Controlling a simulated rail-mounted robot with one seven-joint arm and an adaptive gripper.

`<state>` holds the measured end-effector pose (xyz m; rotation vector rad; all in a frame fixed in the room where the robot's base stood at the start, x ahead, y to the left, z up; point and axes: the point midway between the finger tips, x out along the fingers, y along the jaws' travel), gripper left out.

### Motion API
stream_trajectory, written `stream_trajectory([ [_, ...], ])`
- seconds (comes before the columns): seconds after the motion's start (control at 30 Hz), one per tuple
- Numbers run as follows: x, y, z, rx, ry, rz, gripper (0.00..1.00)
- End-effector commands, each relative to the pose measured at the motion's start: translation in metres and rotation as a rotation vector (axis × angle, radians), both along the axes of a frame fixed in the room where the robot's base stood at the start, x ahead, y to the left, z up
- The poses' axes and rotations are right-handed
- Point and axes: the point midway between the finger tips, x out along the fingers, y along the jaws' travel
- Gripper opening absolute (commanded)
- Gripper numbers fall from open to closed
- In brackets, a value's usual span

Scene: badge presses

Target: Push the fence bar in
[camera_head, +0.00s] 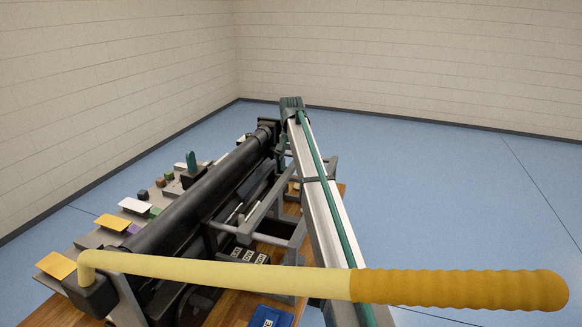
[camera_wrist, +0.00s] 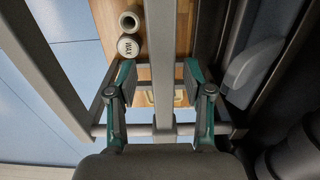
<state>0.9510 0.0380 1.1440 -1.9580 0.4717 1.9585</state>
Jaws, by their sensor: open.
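In the wrist view my gripper (camera_wrist: 160,78) is open, with one teal finger on each side of a straight grey bar (camera_wrist: 161,40). This bar seems to be the fence bar, and it runs up the picture between the fingers. I see gaps on both sides, so the fingers do not seem to press on it. A grey crossbar (camera_wrist: 138,131) passes across it nearer the palm. In the head view the grey bar frame (camera_head: 262,216) stands out on the right side of the black press. My gripper cannot be made out clearly there.
A black roller (camera_head: 205,197) lies along the press. A long yellow handle (camera_head: 220,272) crosses the foreground. A white cylinder marked MAX (camera_wrist: 128,46) stands left of the bar, over the wooden bench (camera_wrist: 107,15). A blue box (camera_head: 271,316) sits at the front. Open blue floor lies right.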

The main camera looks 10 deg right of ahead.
Motion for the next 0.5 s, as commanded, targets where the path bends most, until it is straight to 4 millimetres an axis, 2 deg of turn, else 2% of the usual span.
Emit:
stream_trajectory([
  [0.17,0.001,0.000,0.021,0.000,-0.002,0.000,0.51],
  [0.5,0.002,0.000,0.086,0.000,-0.002,0.000,0.51],
])
